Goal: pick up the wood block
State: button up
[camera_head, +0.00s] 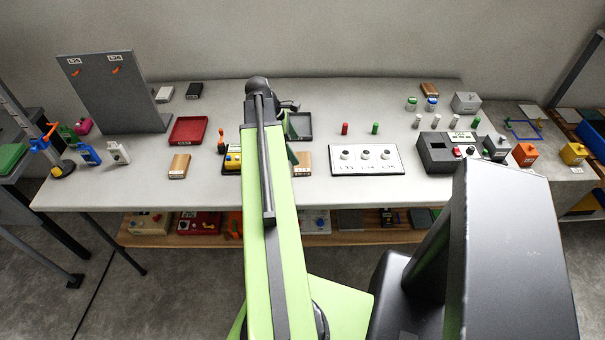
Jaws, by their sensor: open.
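Light wood-coloured blocks lie on the grey table. One wood block (179,166) lies in the left front part, below a red tray. A second one (302,163) lies just right of my arm, its left side close to the arm's edge. A browner block (430,90) lies at the back right. I cannot tell which one the task means. My gripper (289,105) shows only as a small dark part beside the far end of my green arm. It is open, and the arm hides most of it. It appears to hold nothing.
A red tray (188,130) and an upright grey panel (115,92) stand at left. A dark tray (299,125) lies right of my arm. A white board with knobs (365,160) and a dark control box (449,152) are further right. Small coloured cylinders stand behind them.

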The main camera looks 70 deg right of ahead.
aim_at(302, 161)
jog(key=shift+b+x, duration=0.35)
jog(key=shift+x, duration=0.75)
jog(key=b+x, duration=0.5)
jog(key=shift+w+f, duration=0.1)
jog(key=shift+f, duration=0.1)
jog(key=shift+r, duration=0.2)
jog(key=c, duration=1.1)
